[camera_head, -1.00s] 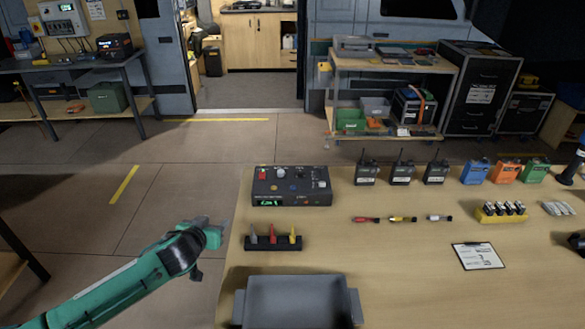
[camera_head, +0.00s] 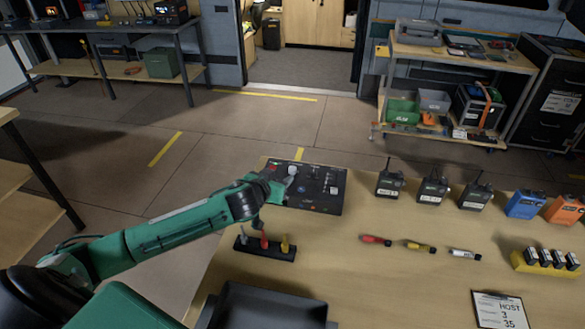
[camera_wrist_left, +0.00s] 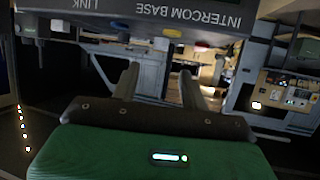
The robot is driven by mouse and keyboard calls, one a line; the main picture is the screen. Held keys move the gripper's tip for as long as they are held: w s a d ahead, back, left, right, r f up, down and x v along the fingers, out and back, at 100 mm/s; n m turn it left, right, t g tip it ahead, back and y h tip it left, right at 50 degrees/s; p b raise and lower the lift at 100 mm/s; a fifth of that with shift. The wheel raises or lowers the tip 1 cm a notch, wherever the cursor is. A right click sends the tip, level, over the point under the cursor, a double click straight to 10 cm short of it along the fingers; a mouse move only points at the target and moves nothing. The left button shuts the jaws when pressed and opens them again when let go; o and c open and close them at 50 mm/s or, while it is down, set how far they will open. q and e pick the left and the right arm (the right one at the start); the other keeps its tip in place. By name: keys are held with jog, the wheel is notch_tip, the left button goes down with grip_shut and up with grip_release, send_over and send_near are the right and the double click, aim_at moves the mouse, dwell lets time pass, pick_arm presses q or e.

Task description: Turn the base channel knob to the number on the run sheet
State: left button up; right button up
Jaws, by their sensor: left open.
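The dark intercom base (camera_head: 322,203) sits on the table at centre, with small knobs and buttons on top. A pale knob (camera_head: 292,170) stands near its back left; I cannot read its setting. My left gripper (camera_head: 272,188) is at the box's left side, partly hidden by its own wrist. In the left wrist view its two fingers (camera_wrist_left: 158,86) are apart with nothing between them, and the intercom base's lettered face (camera_wrist_left: 190,22) is just beyond. The run sheet (camera_head: 500,312) lies at the lower right and reads "HOST 3 35". My right gripper is out of view.
A dark rack (camera_head: 265,250) with grey, red and yellow pieces stands below my left forearm. A grey tray (camera_head: 268,300) is nearer me.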

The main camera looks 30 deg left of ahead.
aim_at(292, 169)
pick_arm(q)
jog(key=x, duration=0.8)
jog(key=shift+r+p, duration=0.1)
jog(key=shift+p, duration=0.3)
jog(key=shift+w+f, duration=0.25)
jog(key=shift+w, duration=0.15)
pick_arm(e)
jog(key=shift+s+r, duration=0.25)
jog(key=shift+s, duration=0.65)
pick_arm(q)
jog(key=shift+c, duration=0.3)
jog(key=shift+a, duration=0.1)
grip_shut()
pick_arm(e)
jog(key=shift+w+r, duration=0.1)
